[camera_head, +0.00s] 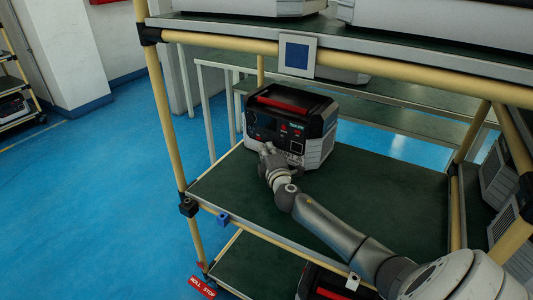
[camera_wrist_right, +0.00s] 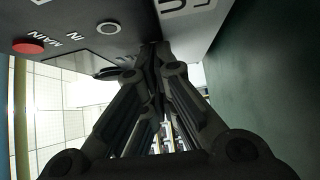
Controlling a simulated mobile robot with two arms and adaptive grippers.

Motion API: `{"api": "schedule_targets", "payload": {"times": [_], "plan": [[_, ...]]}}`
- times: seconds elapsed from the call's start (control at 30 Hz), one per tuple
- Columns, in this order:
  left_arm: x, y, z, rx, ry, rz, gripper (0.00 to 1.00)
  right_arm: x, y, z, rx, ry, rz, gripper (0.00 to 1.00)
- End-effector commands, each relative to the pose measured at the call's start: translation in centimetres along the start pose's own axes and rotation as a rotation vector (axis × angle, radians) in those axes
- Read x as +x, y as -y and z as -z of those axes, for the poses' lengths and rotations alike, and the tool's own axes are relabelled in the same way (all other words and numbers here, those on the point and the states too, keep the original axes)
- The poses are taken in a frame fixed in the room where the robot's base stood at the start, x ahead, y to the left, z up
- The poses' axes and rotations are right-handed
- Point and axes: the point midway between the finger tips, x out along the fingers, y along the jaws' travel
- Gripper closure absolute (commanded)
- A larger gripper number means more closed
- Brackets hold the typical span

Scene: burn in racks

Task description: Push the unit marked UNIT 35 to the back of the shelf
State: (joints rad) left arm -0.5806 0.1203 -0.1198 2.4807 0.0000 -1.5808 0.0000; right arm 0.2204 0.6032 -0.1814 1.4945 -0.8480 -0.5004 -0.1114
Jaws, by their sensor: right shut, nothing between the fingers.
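A black and grey power unit (camera_head: 290,122) with a red handle stands upright on the green middle shelf (camera_head: 390,192), toward its far left part. Its marking is too small to read in the head view. The fingertips (camera_wrist_right: 154,50) hide part of the face. My left gripper is out of view.
Tan rack posts (camera_head: 172,130) and the upper shelf's front rail (camera_head: 400,68) with a blue square marker (camera_head: 297,55) frame the shelf. The shelf right of the unit is bare except for my right arm above it. Another unit (camera_head: 325,285) sits below.

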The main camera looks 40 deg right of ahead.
Motion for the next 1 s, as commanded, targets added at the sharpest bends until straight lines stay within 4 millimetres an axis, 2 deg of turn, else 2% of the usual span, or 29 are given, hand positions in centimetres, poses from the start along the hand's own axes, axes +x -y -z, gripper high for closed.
{"api": "schedule_targets", "payload": {"times": [0.13,0.27,0.7,1.0], "plan": [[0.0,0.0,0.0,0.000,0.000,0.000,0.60,-0.7,0.0,-0.3,-0.002,0.007,-0.001,1.00],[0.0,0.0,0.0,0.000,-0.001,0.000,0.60,-2.3,0.1,-0.2,-0.001,0.003,0.000,1.00],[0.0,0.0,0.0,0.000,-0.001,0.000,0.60,-9.5,0.1,0.0,-0.002,-0.001,0.003,1.00],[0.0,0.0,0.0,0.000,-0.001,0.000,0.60,-11.9,0.0,0.0,-0.001,0.000,0.001,1.00]]}}
